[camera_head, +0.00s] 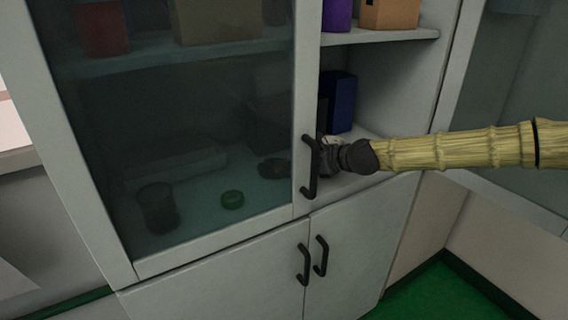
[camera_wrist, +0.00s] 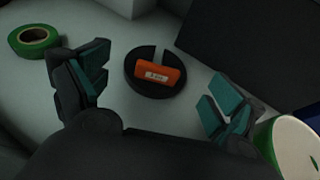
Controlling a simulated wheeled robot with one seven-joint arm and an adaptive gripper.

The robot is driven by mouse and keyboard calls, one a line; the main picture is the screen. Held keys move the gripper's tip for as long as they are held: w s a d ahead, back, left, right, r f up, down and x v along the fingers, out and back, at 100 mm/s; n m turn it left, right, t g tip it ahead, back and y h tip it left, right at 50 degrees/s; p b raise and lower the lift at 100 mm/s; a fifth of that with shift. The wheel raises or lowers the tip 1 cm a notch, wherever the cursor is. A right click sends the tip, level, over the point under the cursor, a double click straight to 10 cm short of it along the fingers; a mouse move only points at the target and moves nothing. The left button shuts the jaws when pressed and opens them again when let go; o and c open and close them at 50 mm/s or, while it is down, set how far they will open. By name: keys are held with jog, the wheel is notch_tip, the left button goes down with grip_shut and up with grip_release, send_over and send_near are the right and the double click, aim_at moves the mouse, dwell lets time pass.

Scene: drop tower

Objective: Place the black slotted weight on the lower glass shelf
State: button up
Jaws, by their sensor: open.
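The black slotted weight (camera_wrist: 138,83) is a dark disc with a slot and an orange label. It lies flat on the pale lower shelf (camera_wrist: 118,32) inside the cabinet. In the head view the weight (camera_head: 272,168) shows dimly through the glass door (camera_head: 190,130). My gripper (camera_wrist: 160,72) is open and empty, with one finger on each side of the weight, both apart from it. In the head view my gripper (camera_head: 328,158) reaches in at the open right side, partly hidden by the door's edge and handle.
A green tape roll (camera_wrist: 33,40) lies left of the weight. A white-and-green cylinder (camera_wrist: 288,145) stands close to the right finger. A large dark block (camera_wrist: 245,45) lies behind. A dark cup (camera_head: 157,207) stands behind the glass.

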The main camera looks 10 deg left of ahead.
jog(key=shift+v, duration=1.45)
